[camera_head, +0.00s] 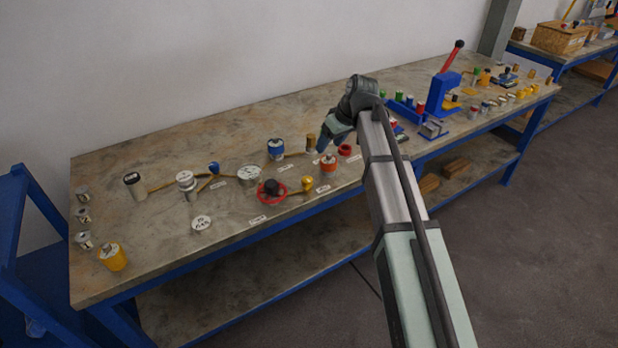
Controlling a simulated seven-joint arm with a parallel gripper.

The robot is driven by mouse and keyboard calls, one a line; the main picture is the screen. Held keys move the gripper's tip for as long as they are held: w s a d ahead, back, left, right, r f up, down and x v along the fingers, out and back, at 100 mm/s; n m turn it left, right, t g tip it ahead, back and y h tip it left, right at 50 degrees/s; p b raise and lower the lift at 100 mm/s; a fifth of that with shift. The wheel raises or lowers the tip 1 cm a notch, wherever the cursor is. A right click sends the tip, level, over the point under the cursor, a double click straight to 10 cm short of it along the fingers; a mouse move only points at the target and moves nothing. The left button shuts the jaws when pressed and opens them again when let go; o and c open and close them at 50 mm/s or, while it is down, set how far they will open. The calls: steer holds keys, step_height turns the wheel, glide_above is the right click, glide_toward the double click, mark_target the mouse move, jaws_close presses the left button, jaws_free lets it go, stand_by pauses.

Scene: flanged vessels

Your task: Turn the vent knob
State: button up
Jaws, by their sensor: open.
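My gripper (322,147) hangs over the right middle of the bench, pointing down and left. It is open, with no object seen in it. Several small fittings stand below and around it, with white labels too small to read, so I cannot tell which is the vent knob. Closest are an orange-red capped piece (328,163), a red ring-like piece (345,150) and a brass cylinder (310,141). Further left are a yellow knob (307,184), a dark knob in a red ring (270,188) and a blue knob (213,167). My arm hides part of the bench behind it.
The bench (130,250) has a blue frame. Grey canisters and a yellow canister (112,257) stand at the left end. The back strip of the bench is mostly clear.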

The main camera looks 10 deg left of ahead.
mark_target(308, 179)
steer(key=a+f+n, duration=0.2)
steer(key=f, duration=0.2)
steer(key=s+a+f+n+g, duration=0.1)
steer(key=a+f+n, duration=0.1)
steer(key=f+n, duration=0.1)
steer(key=s+a+f+n+g, duration=0.1)
steer(key=a+f+n, duration=0.1)
steer(key=f, duration=0.3)
steer(key=shift+s+f+n, duration=0.25)
steer(key=shift+f+n, duration=0.05)
steer(key=shift+f, duration=0.1)
stand_by(0.4)
steer(key=c, duration=1)
